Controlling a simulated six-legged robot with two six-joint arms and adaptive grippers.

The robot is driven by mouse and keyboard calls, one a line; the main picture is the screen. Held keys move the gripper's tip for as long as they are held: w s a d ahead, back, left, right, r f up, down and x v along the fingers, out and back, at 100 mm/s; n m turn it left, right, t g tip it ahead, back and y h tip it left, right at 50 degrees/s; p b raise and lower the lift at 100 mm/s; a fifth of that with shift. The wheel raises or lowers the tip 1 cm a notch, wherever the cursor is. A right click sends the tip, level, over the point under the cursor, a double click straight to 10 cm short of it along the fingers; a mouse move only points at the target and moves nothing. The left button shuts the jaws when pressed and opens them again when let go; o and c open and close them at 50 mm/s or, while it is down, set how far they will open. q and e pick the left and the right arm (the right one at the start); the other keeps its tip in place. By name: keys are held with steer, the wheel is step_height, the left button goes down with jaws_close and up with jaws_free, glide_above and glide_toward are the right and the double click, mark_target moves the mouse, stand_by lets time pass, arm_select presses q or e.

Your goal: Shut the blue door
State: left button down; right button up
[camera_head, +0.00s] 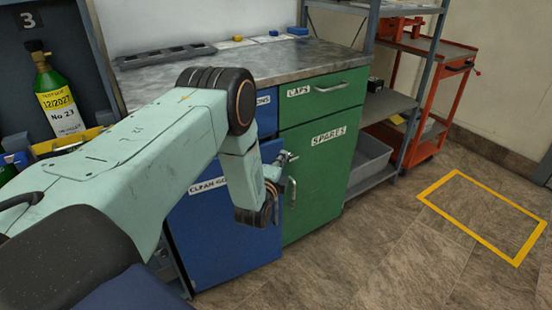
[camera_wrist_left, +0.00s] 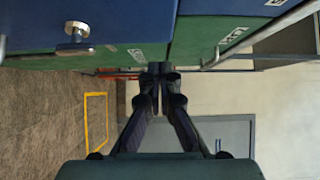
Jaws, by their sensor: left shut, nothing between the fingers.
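The blue door (camera_head: 225,245), labelled CLEAN GO…, is low on the cabinet, left of the green SPARES door (camera_head: 318,185). My left arm covers much of its upper part. In the left wrist view the shut fingertips (camera_wrist_left: 158,72) point past the green fronts; contact with the cabinet cannot be told. My right gripper is not in view.
A grey worktop (camera_head: 290,62) tops the cabinet, with a green CAPS drawer (camera_head: 325,95) under it. A grey shelf rack (camera_head: 388,105) and a red trolley (camera_head: 440,50) stand to the right. The floor inside the yellow outline (camera_head: 485,215) is clear.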

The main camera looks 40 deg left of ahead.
arm_select(q)
steer(key=shift+w+a+b, duration=0.2)
steer(key=shift+w+a, duration=0.15)
steer(key=shift+a, duration=0.4)
steer(key=shift+w+a+b, duration=0.15)
steer(key=shift+w+a, duration=0.2)
steer(key=shift+a, duration=0.4)
